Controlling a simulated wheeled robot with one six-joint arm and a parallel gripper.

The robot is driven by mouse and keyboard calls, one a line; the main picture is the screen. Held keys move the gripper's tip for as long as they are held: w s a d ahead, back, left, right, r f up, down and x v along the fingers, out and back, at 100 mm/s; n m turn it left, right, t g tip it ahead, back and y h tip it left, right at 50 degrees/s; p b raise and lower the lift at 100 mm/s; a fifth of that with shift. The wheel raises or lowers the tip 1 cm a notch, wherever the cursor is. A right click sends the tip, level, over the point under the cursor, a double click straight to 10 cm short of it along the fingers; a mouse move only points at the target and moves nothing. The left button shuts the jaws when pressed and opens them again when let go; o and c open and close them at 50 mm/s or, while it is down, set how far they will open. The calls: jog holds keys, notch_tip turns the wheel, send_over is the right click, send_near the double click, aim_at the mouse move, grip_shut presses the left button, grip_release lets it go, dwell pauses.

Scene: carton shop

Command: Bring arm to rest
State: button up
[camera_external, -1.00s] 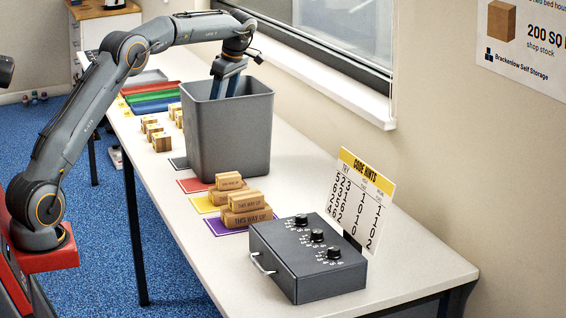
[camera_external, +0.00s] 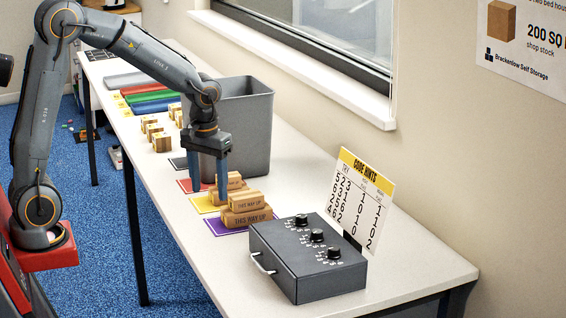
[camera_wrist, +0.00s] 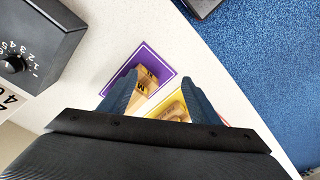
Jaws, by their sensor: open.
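My gripper (camera_external: 208,175) points down over the front side of the table. Its blue fingers are apart, one on the left and one on the right, with no object seen held between them. In the external view they are in front of the grey bin and by the cartons on the red and yellow mats. In the wrist view the gripper (camera_wrist: 160,95) is open above the purple mat (camera_wrist: 163,68) and the yellow mat (camera_wrist: 150,112), with wooden cartons (camera_wrist: 150,92) partly hidden by the fingers.
A grey bin (camera_external: 250,125) stands behind my gripper. A dark box with knobs (camera_external: 300,262) and a code hints card (camera_external: 360,200) are at the near end. Small cartons (camera_external: 161,142) and coloured trays (camera_external: 152,104) lie farther back. The table's right near end is bare.

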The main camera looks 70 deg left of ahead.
jog(key=s+d+f+m, duration=0.3)
jog(key=s+d+f, duration=0.1)
jog(key=s, duration=0.4)
jog(key=s+d+f+m, duration=0.4)
jog(key=s, duration=0.4)
jog(key=shift+d+f+g+h, duration=0.2)
jog(key=shift+d+g+h, duration=0.1)
jog(key=shift+h, duration=0.1)
